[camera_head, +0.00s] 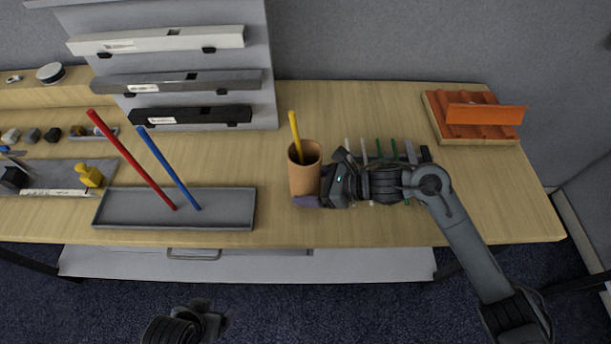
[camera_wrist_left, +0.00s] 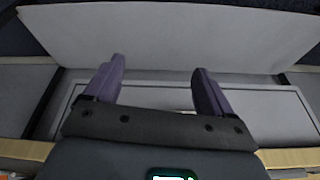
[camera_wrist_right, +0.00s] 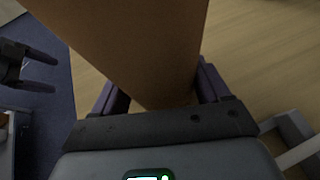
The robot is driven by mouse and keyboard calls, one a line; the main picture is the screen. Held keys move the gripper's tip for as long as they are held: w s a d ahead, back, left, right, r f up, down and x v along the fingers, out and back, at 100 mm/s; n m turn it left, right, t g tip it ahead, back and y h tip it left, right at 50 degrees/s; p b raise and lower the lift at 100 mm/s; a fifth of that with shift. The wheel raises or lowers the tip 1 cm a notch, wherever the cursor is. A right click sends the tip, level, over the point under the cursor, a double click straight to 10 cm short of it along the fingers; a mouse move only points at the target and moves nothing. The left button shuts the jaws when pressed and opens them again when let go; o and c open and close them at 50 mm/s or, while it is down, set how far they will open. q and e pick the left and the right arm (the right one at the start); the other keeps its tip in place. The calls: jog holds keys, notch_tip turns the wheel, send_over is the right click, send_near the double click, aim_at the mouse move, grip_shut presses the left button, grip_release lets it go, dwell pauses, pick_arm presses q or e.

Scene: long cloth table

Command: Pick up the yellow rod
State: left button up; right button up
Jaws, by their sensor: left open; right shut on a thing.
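The yellow rod (camera_head: 294,132) stands in a tan cup (camera_head: 304,175), with its upper part sticking out above the rim and its lower part hidden inside. My right gripper (camera_head: 312,198) is shut on the cup near its lower part. In the right wrist view the cup (camera_wrist_right: 140,45) fills the space between the two purple fingers (camera_wrist_right: 160,85). My left gripper (camera_wrist_left: 160,72) is open and empty, with its purple fingers apart in the left wrist view. It is low, in front of the table, and also shows in the right wrist view (camera_wrist_right: 38,72).
A grey tray (camera_head: 150,221) left of the cup bears a red rod (camera_head: 132,160) and a blue rod (camera_head: 168,166). Green and white sticks (camera_head: 378,147) lie partly behind my right arm. An orange ridged block (camera_head: 480,115) is at the back right. A shelf panel (camera_head: 190,60) stands behind.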

pick_arm(q)
jog(key=shift+a, duration=0.1)
jog(key=c, duration=0.9)
jog(key=w+d+r+m+t+h, duration=0.1)
jog(key=w+d+r+m+t, duration=0.1)
jog(key=w+d+r+m, duration=0.2)
jog(key=w+d+r+m+t+h, duration=0.2)
jog(key=w+d+r+m+t, duration=0.1)
jog(key=w+d+r+m, duration=0.1)
jog(key=w+d+r+m+t+h, duration=0.1)
jog(key=w+d+r+m+t, duration=0.1)
jog(key=w+d+r+m, duration=0.2)
jog(key=shift+w+d+r+m+t+h, duration=0.25)
jog(key=shift+d+m, duration=0.25)
jog(key=shift+m, duration=0.25)
jog(key=shift+d+r+m+t+h, duration=0.15)
jog(key=shift+d+r+m, duration=0.15)
jog(key=shift+d+m, duration=0.35)
jog(key=m+t+h, duration=0.4)
jog(key=m, duration=1.9)
send_near(295, 139)
jog(key=shift+m, duration=0.3)
jog(key=shift+x, duration=5.35)
